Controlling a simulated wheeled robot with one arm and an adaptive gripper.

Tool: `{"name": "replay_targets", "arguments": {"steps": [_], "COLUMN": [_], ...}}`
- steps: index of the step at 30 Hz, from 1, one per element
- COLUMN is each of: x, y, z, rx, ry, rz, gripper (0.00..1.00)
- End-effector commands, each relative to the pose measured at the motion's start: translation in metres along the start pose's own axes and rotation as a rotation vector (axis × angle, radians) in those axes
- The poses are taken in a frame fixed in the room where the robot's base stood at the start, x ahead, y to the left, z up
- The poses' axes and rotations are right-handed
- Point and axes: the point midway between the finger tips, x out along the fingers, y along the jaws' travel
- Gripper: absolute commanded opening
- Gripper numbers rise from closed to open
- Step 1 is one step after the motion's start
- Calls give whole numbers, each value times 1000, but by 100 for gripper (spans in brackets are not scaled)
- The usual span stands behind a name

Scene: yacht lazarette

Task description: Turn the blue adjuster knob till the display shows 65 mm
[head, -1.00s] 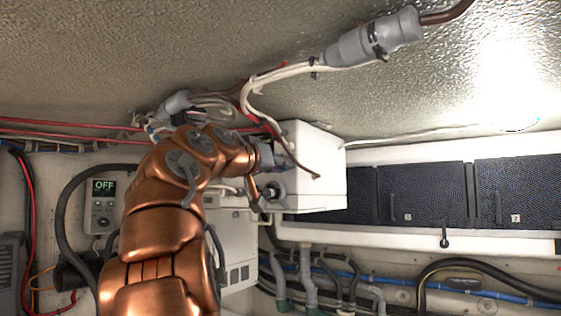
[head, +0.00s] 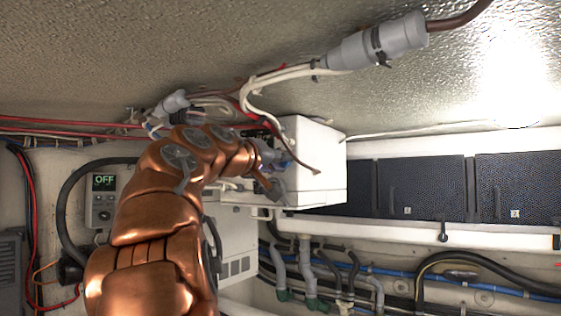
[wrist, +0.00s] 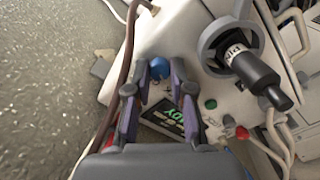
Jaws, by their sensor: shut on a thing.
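The blue adjuster knob (wrist: 159,68) is on the white machine box (wrist: 185,30), in the upper middle of the wrist view. My gripper (wrist: 159,77) has one finger on each side of the knob and is shut on it. The display (wrist: 165,117) lies just below, between and partly behind the fingers. Only the end of a green word, "DY", is readable on it; no mm number can be read. In the head view, my gripper (head: 272,160) is at the left side of the white box (head: 322,165); my arm hides the knob and display there.
A black handle (wrist: 250,68) in a grey ring sticks out right of the knob. A green button (wrist: 211,103) and a red one (wrist: 242,132) are near the right finger. Cables (head: 262,90) hang above the box. A controller (head: 104,195) reading OFF is at left.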

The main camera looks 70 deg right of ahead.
Motion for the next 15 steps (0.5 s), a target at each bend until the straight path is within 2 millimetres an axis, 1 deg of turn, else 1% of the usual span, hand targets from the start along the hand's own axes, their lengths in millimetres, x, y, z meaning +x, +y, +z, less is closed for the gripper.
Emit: {"name": "replay_targets", "arguments": {"steps": [9, 10, 15], "x": [0, 0, 0], "y": [0, 0, 0], "z": [-1, -1, 0], "rx": [0, 0, 0], "ry": [2, 2, 1], "rz": [1, 1, 0], "gripper": [0, 25, 43]}}
